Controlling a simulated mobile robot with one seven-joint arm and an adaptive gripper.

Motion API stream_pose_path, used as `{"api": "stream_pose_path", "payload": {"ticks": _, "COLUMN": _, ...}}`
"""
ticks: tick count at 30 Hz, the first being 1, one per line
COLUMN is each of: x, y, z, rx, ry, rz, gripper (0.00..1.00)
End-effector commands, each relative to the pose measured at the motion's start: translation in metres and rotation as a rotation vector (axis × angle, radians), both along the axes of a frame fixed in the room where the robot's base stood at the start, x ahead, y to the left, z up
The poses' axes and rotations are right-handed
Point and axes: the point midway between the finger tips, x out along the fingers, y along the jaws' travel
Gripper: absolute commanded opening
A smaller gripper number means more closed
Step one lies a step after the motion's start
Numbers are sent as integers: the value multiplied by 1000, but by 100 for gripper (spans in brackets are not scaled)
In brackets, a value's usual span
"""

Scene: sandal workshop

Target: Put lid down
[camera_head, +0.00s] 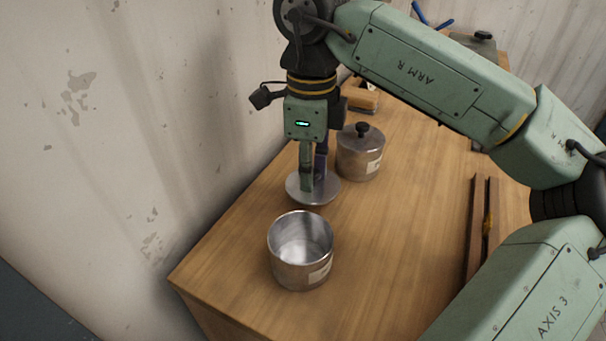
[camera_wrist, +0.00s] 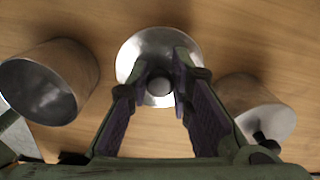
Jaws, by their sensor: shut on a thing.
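The lid (camera_head: 296,192) is a round silver disc at or just above the wooden bench, between two metal pots; I cannot tell whether it touches the wood. My gripper (camera_head: 313,180) points straight down over it. In the wrist view the lid (camera_wrist: 137,62) lies below my fingers, with its round knob between the fingertips (camera_wrist: 161,84). My gripper is shut on that knob. An open, empty metal pot (camera_head: 301,266) with a pale label stands in front of the lid. It also shows at the left of the wrist view (camera_wrist: 75,70).
A second metal pot (camera_head: 352,160), with its lid and black knob on, stands behind and right of the held lid. A wooden-handled brush or block (camera_head: 362,98) lies farther back. Dark rails (camera_head: 480,215) lie at the right. The wall is close on the left; the bench (camera_head: 390,235) middle is clear.

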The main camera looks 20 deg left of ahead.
Motion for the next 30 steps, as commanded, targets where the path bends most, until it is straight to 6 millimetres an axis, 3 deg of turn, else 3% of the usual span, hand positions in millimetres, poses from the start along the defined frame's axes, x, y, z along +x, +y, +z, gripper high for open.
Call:
{"api": "stream_pose_path", "payload": {"ticks": 6, "x": 5, "y": 15, "z": -1, "rx": 1, "ry": 0, "rz": 2, "gripper": 0}}
{"api": "stream_pose_path", "payload": {"ticks": 13, "x": 4, "y": 13, "z": -34, "rx": 0, "ry": 1, "rz": 0, "gripper": 0}}
{"api": "stream_pose_path", "payload": {"ticks": 24, "x": 5, "y": 13, "z": -42, "rx": 0, "ry": -1, "rz": -1, "gripper": 0}}
{"api": "stream_pose_path", "payload": {"ticks": 25, "x": 5, "y": 13, "z": -40, "rx": 0, "ry": -1, "rz": -1, "gripper": 22}}
{"api": "stream_pose_path", "payload": {"ticks": 30, "x": 5, "y": 13, "z": -40, "rx": 0, "ry": 0, "rz": 0, "gripper": 33}}
